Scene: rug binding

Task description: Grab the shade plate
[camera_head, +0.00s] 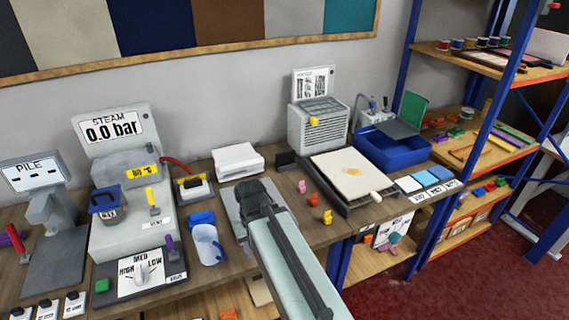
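No single object is clearly identifiable as the shade plate. Three small flat plates in different blues lie in a row at the right front of the bench: a pale one (408,184), a middle one (425,178) and a darker one (441,172). A white label strip with black lettering runs in front of them. My arm reaches in from the bottom, and my dark grey gripper (256,197) is over a flat grey plate (236,218) on the bench, well left of the blue plates. My gripper's fingers are not clearly visible, nor is anything between them.
A framed pad (330,180) with a white roller lies between my gripper and the blue plates. Small pink and yellow pieces stand near its left edge. A blue basin (380,152) is behind the plates. A blue-posted shelf (411,90) rises at right.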

